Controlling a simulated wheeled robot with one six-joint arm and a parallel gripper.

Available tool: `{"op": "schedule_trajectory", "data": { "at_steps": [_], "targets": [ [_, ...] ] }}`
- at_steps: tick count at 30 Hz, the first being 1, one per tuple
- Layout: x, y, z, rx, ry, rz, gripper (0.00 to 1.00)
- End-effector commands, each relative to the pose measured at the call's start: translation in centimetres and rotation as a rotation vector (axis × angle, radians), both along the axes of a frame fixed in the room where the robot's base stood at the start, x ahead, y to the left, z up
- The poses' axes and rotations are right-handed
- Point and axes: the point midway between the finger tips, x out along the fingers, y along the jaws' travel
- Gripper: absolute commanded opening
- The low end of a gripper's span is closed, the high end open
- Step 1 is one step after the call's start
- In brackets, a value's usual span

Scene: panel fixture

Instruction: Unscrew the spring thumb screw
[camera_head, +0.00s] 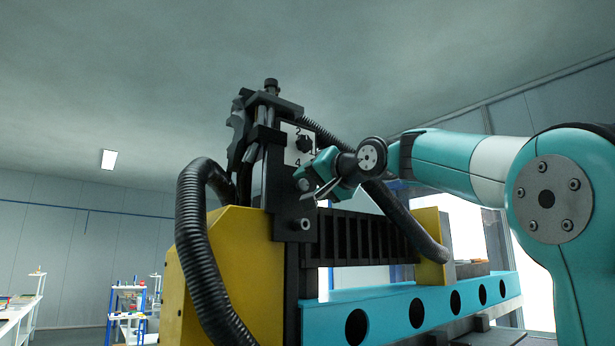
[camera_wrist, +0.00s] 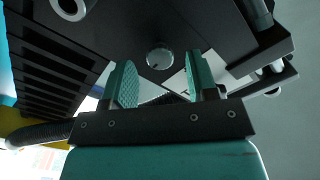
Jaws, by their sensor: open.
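A round silver knob, which looks like the spring thumb screw (camera_wrist: 159,56), sits on the dark plate of the fixture. In the wrist view it lies between the two fingertips of my gripper (camera_wrist: 160,77), with a gap on each side. The teal fingers are open and empty, and I cannot tell how far their tips reach along the knob. In the head view my gripper (camera_head: 316,186) is at the front of the black upright, beside the small round knob (camera_head: 304,185). The screw's shank and any spring are hidden.
A silver bolt (camera_head: 304,224) sticks out below the knob. A dial panel with numbers (camera_head: 295,150) is above. Thick ribbed black hoses (camera_head: 196,260) curve around the yellow housing (camera_head: 240,262). A blue beam with round holes (camera_head: 385,313) runs below right.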

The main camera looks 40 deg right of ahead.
Motion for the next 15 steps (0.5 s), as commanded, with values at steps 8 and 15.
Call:
{"op": "schedule_trajectory", "data": {
  "at_steps": [8, 15],
  "targets": [
    [1.9, 0.1, 0.1, -0.001, -0.001, -0.001, 0.53],
    [1.9, 0.0, 0.0, -0.001, -0.001, -0.001, 0.51]
  ]
}}
